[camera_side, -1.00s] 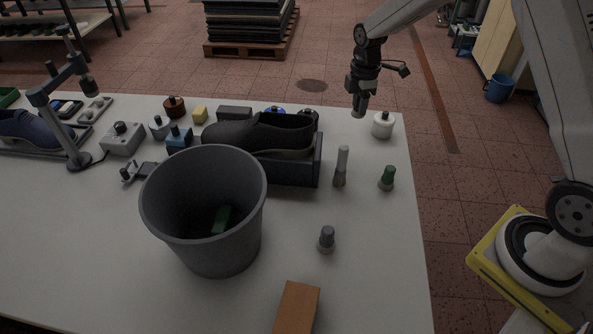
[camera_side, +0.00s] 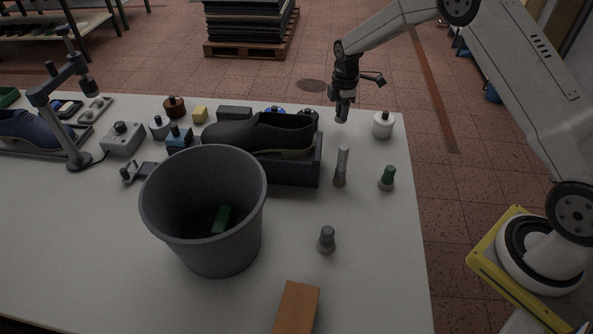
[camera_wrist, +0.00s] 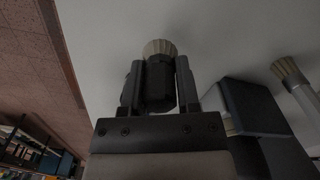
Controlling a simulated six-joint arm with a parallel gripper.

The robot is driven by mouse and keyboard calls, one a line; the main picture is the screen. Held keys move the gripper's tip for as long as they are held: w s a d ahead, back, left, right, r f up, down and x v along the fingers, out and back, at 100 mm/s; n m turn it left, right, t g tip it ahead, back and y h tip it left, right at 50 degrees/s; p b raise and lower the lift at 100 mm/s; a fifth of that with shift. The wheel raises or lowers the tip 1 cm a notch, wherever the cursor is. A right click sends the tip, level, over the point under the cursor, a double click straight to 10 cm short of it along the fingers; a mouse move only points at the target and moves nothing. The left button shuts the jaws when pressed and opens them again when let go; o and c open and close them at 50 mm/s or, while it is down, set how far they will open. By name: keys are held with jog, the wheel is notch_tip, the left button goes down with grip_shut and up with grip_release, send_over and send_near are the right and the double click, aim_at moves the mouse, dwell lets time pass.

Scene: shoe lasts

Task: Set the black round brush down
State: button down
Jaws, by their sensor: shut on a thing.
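My gripper (camera_side: 344,96) is shut on the black round brush and holds it near the table's back edge, behind the dark shoe stand's right end. In the wrist view the black round brush (camera_wrist: 160,84) sits between the two fingers, with its pale bristles (camera_wrist: 159,48) pointing away from the gripper, towards the table. In the side view only the brush's lower end (camera_side: 341,117) shows below the fingers. I cannot tell whether it touches the white tabletop (camera_side: 370,250).
A black shoe lies on a dark stand (camera_side: 304,172). A white jar (camera_side: 382,125), a grey brush (camera_side: 341,168), a green-handled brush (camera_side: 387,178) and a small grey brush (camera_side: 326,240) stand around it. A large grey bin (camera_side: 210,250) is in front. Tabletop between the right-hand items is clear.

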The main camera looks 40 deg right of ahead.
jog(key=shift+f, duration=0.1)
jog(key=shift+w+f, duration=0.15)
jog(key=shift+w, duration=0.05)
jog(key=shift+f, duration=1.55)
jog(key=shift+f, duration=0.15)
jog(key=shift+c, duration=1.6)
grip_release()
notch_tip(320, 180, up, 12)
jog(key=shift+r, duration=0.15)
